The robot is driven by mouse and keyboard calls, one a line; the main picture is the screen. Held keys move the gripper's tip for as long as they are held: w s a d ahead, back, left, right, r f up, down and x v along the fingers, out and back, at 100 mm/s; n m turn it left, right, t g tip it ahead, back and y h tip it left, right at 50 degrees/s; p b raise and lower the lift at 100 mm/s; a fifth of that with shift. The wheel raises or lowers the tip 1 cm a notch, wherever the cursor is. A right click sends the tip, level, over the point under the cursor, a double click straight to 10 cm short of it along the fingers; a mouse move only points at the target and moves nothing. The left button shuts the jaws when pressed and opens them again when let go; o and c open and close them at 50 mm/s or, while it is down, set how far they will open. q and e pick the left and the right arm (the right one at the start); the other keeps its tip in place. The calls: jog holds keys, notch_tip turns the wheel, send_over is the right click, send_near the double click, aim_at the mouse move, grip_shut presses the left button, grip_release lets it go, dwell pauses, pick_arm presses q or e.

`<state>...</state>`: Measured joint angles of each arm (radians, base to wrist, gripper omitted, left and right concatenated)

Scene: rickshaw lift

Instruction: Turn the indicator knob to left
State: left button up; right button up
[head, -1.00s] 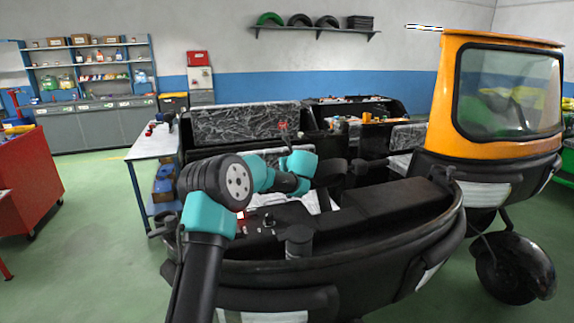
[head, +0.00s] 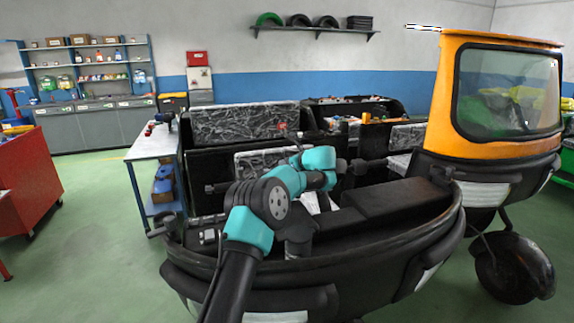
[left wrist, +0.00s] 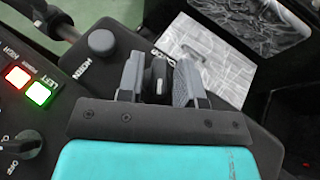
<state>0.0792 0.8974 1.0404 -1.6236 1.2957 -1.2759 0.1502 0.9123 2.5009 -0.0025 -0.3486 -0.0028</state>
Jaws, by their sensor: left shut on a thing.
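The indicator knob (left wrist: 158,74) is a small black knob on the dark control panel. In the left wrist view it stands between the two grey fingers of my left gripper (left wrist: 160,80), which is shut on it. Its label is mostly hidden by the fingers. A green light marked LEFT (left wrist: 40,93) glows on the panel beside a red light marked RIGHT (left wrist: 17,77). In the head view my teal left arm (head: 262,205) reaches over the black dashboard, and its fingertips and the knob cannot be made out. My right gripper is not in view.
A round HORN button (left wrist: 102,42) sits left of the fingers. Another black knob (left wrist: 27,145), with an OFF mark, is at lower left. A pale foot pedal area (left wrist: 200,45) lies beyond. The rickshaw's black front rim (head: 400,235) curves round the dashboard.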

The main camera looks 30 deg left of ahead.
pick_arm(q)
jog(key=shift+n+g, duration=0.7)
jog(key=shift+g, duration=0.1)
jog(key=o, duration=0.6)
jog(key=shift+o, duration=0.2)
jog(key=shift+d, duration=0.1)
jog(key=v, duration=1.7)
jog(key=shift+d, duration=0.2)
jog(key=shift+f, duration=0.1)
